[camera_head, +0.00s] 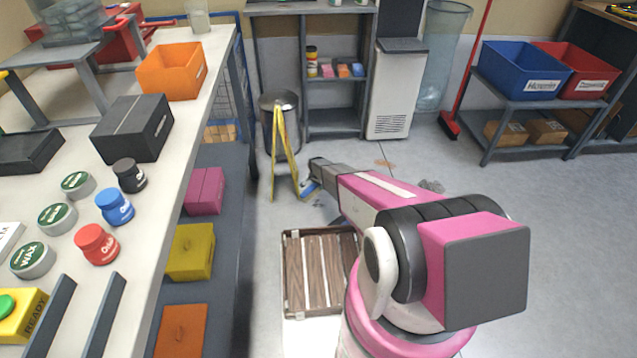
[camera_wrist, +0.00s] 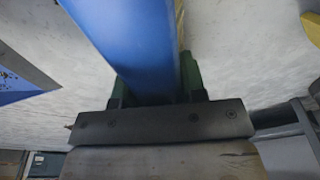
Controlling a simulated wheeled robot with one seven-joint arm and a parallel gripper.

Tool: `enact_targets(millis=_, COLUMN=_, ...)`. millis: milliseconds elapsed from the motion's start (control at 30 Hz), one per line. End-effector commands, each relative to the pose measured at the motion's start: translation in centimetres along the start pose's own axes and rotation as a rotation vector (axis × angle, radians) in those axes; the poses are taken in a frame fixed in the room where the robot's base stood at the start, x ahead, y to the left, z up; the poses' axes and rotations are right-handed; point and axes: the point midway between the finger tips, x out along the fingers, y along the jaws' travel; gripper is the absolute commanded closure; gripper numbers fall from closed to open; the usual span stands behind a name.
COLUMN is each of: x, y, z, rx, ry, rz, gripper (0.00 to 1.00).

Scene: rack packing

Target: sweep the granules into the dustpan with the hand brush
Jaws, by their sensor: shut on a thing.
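My gripper (camera_head: 311,180) is low over the floor in the head view, beside the yellow folding sign. In the wrist view its green-tipped fingers (camera_wrist: 152,82) are shut on a broad blue handle, which I take for the hand brush (camera_wrist: 125,35). A thin yellowish strip, perhaps bristles, shows along its right side. A blue flat piece, likely the dustpan (camera_wrist: 22,78), lies at the left edge of the wrist view, apart from the brush, with dark specks on it. A grey patch on the floor (camera_head: 432,186), perhaps granules, shows right of my arm. My arm hides part of the floor.
The yellow folding sign (camera_head: 284,155) stands just left of my gripper, before a grey bin (camera_head: 281,112). A slatted brown pallet or crate (camera_head: 287,275) is on the floor nearer me. A long workbench (camera_head: 165,195) runs along the left. Floor to the right is clear.

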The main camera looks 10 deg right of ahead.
Motion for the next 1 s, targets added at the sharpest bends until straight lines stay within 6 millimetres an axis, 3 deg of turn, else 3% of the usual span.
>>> enact_targets(millis=333, x=3.7, y=0.0, z=0.5, rx=0.000, ry=0.000, rz=0.000, gripper=0.95)
enact_targets(millis=367, x=3.8, y=0.2, z=0.6, rx=0.000, ry=0.000, rz=0.000, gripper=1.00)
enact_targets(millis=1000, x=3.6, y=7.3, z=1.9, rx=-0.002, ry=-0.005, rz=0.010, gripper=1.00)
